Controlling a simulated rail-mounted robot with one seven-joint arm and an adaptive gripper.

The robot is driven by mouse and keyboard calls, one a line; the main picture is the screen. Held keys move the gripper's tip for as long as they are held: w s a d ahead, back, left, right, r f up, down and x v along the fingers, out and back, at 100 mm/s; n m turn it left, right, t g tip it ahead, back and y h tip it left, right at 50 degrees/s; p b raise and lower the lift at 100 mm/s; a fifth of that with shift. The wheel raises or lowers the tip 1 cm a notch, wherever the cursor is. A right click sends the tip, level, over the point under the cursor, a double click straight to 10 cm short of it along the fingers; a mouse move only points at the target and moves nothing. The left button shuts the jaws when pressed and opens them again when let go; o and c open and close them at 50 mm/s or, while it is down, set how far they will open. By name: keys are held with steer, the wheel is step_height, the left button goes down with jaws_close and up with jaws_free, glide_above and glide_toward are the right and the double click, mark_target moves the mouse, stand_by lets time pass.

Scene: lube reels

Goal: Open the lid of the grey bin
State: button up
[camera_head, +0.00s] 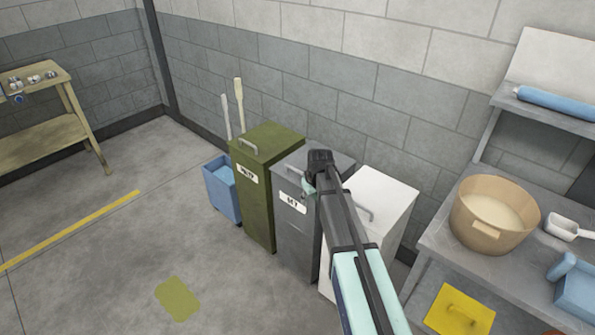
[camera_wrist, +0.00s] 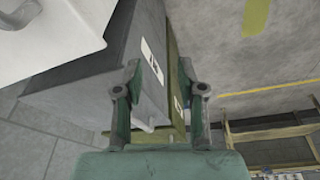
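The grey bin (camera_head: 290,228) stands between a green bin and a white bin, with a white label on its front. Its lid (camera_head: 293,158) looks shut, and a bar handle (camera_head: 291,174) shows on it just left of my gripper. My gripper (camera_head: 308,188) is at the upper front of the grey bin, and my arm hides part of the lid. In the wrist view my gripper (camera_wrist: 160,66) has its two fingers spread apart, with the grey bin (camera_wrist: 120,68) behind them. A pale bar end shows low between the fingers; I cannot tell whether they touch anything.
The green bin (camera_head: 257,198) stands left of the grey bin, with a blue bucket (camera_head: 221,188) beyond it. The white bin (camera_head: 383,202) is close on the right, partly behind my arm. A workbench (camera_head: 432,250) with a tan tub (camera_head: 480,225) stands further right. The floor at left is clear.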

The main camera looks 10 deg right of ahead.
mark_target(298, 172)
steer(key=w+r+n+t, duration=0.1)
steer(key=w+r+n, duration=0.1)
steer(key=w+r, duration=0.45)
steer(key=w+r+n+t, duration=0.15)
steer(key=w+r, duration=0.25)
steer(key=r, duration=0.5)
steer(key=shift+n, duration=0.25)
steer(key=p+x, duration=0.3)
steer(key=x, duration=1.4)
steer(key=shift+s+a+f+p, duration=0.1)
steer(key=shift+a+f+p, duration=0.05)
steer(key=shift+p, duration=0.25)
steer(key=shift+c, duration=0.2)
jaws_close()
